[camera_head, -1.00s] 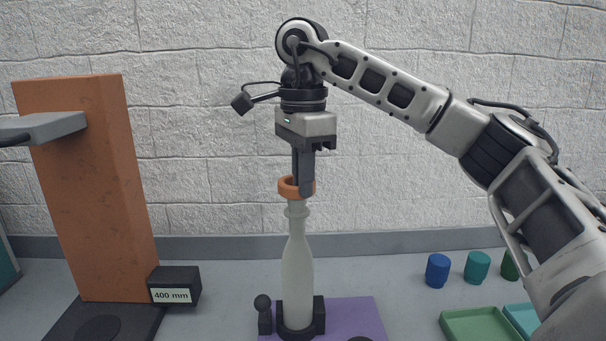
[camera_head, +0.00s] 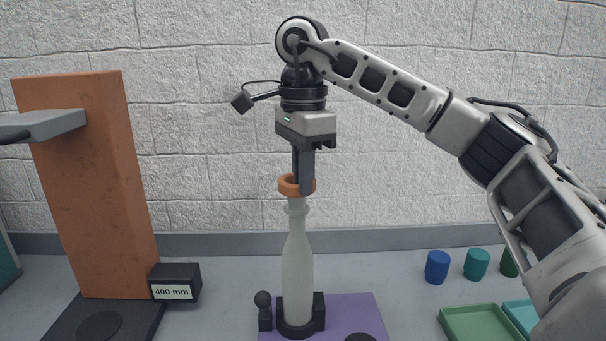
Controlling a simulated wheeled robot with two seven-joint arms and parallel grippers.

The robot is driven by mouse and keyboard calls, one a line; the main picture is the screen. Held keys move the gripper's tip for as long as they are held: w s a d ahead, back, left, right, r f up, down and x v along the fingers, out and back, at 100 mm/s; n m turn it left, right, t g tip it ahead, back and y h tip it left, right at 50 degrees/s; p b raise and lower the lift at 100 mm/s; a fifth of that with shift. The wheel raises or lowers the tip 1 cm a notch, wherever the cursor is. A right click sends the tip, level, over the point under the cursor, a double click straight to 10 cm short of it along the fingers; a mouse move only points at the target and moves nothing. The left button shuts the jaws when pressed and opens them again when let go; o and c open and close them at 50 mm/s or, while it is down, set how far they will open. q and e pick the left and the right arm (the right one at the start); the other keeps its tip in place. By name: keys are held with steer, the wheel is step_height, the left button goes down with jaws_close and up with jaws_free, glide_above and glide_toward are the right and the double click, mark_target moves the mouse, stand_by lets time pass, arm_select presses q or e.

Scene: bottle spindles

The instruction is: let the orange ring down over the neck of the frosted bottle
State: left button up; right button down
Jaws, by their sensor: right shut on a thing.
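The frosted bottle (camera_head: 297,262) stands upright in a black holder (camera_head: 298,327) on a purple mat (camera_head: 352,312). The orange ring (camera_head: 287,187) is at the very top of the bottle's neck, above the collar. My right gripper (camera_head: 303,187) points straight down and is shut on the ring's wall. The ring looks about level. Whether the bottle's mouth is inside the ring or just beneath it is hidden by the ring and the finger.
Blue (camera_head: 437,267) and teal (camera_head: 476,264) cylinders and a green tray (camera_head: 480,323) are at right. The bench between is clear.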

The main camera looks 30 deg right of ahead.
steer(key=shift+f+b, duration=0.35)
steer(key=shift+f, duration=0.2)
steer(key=c, duration=1.5)
jaws_free()
steer(key=shift+o, duration=0.2)
steer(key=shift+r, duration=0.1)
step_height(320, 180, up, 16)
steer(key=shift+p, duration=0.45)
